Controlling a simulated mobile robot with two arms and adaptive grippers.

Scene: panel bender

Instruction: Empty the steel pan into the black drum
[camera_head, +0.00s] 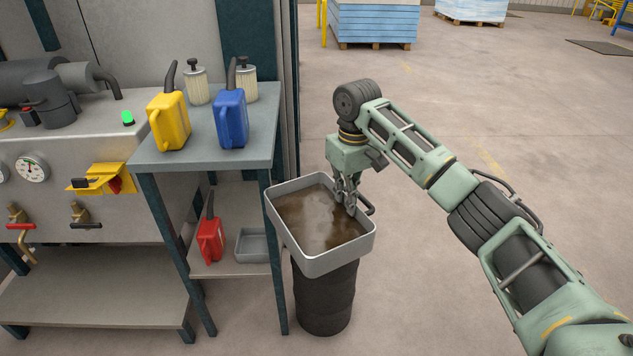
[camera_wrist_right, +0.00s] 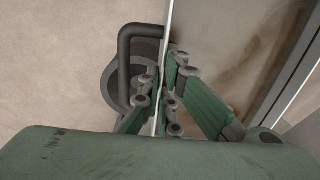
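The steel pan (camera_head: 316,262) is a grey rectangular tray with brown, murky liquid in it. It is over the black drum (camera_head: 325,300) in the head view and hides the drum's top. The pan looks about level. My right gripper (camera_head: 348,203) is at the pan's right wall. In the wrist view the fingers of my right gripper (camera_wrist_right: 163,95) are closed on both sides of the pan's thin wall (camera_wrist_right: 167,45), beside its dark handle (camera_wrist_right: 125,60). Part of the drum (camera_wrist_right: 108,88) shows below the handle. My left gripper is not in view.
A side table (camera_head: 180,157) left of the pan carries a yellow can (camera_head: 168,122), a blue can (camera_head: 230,120) and two filters. Its lower shelf holds a red can (camera_head: 209,240) and a small grey tray (camera_head: 251,245).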

